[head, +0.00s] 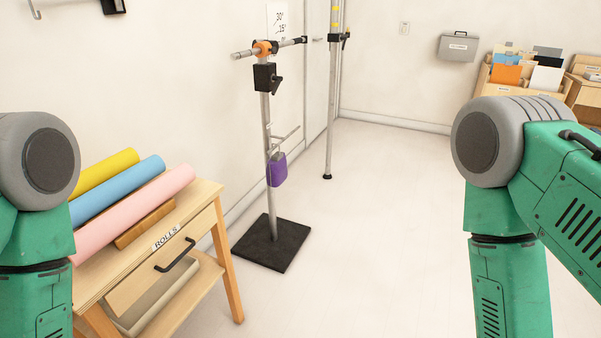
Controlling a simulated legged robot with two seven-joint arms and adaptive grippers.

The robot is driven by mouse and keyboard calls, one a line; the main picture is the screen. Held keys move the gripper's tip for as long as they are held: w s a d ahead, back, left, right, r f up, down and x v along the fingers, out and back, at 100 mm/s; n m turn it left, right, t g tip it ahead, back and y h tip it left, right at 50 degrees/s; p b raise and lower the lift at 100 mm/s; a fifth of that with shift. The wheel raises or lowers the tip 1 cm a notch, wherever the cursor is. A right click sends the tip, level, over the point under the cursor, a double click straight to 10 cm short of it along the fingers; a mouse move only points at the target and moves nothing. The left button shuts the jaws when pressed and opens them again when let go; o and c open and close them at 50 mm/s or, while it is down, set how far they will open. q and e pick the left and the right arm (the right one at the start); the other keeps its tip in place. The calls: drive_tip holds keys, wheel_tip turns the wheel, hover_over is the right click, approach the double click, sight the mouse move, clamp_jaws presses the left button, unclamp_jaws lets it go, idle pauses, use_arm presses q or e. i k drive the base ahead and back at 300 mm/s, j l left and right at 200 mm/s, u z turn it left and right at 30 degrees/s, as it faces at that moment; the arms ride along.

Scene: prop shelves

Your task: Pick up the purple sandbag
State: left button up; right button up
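The purple sandbag (278,173) is small, with a greyish upper part. It hangs beside the pole of a metal stand (268,150), near a short side bar about halfway up. The stand has a flat black square base (270,243) on the floor, and an orange and black clamp at the top. Both my green arms show at the left and right edges, well apart from the sandbag. Neither gripper is in the picture.
A wooden table (205,192) labelled ROLLS, with yellow, blue and pink rolls (135,210), stands at the left, close to the stand. A second pole (331,110) stands behind. Wooden bins (490,88) are at the back right. The floor (380,240) right of the stand is clear.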

sight(277, 170)
drive_tip(key=i+l+u, duration=0.2)
drive_tip(key=i+l, duration=0.3)
drive_tip(key=i+l+u, duration=0.2)
drive_tip(key=i+l, duration=0.45)
drive_tip(key=i, duration=0.2)
drive_tip(key=i+l+u, duration=0.25)
drive_tip(key=i+l, duration=0.5)
drive_tip(key=i+l+u, duration=0.2)
drive_tip(key=i+l, duration=0.55)
drive_tip(key=l, duration=0.2)
